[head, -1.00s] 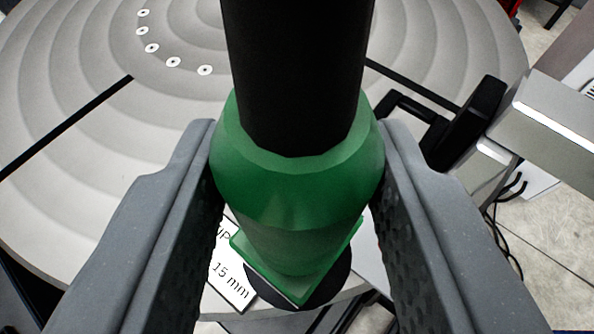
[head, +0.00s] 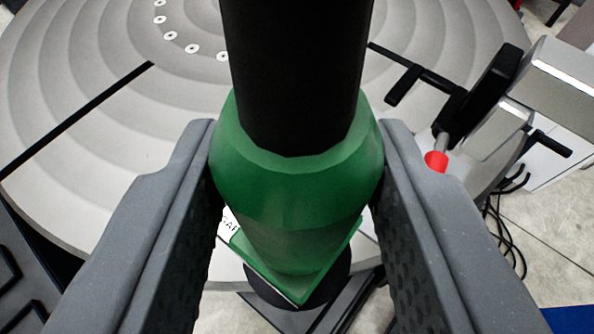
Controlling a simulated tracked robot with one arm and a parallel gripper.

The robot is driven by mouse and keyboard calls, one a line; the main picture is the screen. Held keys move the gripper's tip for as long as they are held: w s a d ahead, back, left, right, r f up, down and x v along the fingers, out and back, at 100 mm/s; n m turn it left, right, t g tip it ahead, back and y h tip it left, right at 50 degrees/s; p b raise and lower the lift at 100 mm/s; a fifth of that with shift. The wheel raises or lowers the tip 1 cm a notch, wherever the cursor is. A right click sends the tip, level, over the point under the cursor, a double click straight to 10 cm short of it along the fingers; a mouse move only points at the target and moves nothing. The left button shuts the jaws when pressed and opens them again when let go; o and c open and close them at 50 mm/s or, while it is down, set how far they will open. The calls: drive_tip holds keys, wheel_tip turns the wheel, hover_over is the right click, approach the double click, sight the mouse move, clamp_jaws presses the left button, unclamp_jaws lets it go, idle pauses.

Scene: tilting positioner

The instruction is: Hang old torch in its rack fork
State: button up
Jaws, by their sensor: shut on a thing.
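The torch (head: 297,165) fills the middle of the head view. It has a thick black upper body and a green collar with a squared green lower edge. My gripper (head: 298,215) is shut on the green part, one grey finger on each side. The torch's lower end is largely hidden behind the green part. A black forked bracket (head: 415,78) shows to the right, beyond the torch and apart from it. I cannot tell for sure whether it is the rack fork.
A large round grey table (head: 110,140) with slots and several small white discs lies below and behind. At the right stand a metal block (head: 570,85) with black parts and a red-tipped piece (head: 436,161). Black cables (head: 505,215) hang to the floor there.

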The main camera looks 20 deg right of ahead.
drive_tip(key=s+a+p, duration=0.2)
drive_tip(key=a, duration=0.1)
drive_tip(key=s+a+p, duration=0.1)
drive_tip(key=shift+a+r, duration=0.1)
drive_tip(key=shift+a, duration=0.1)
idle(0.5)
drive_tip(key=shift+d, duration=0.1)
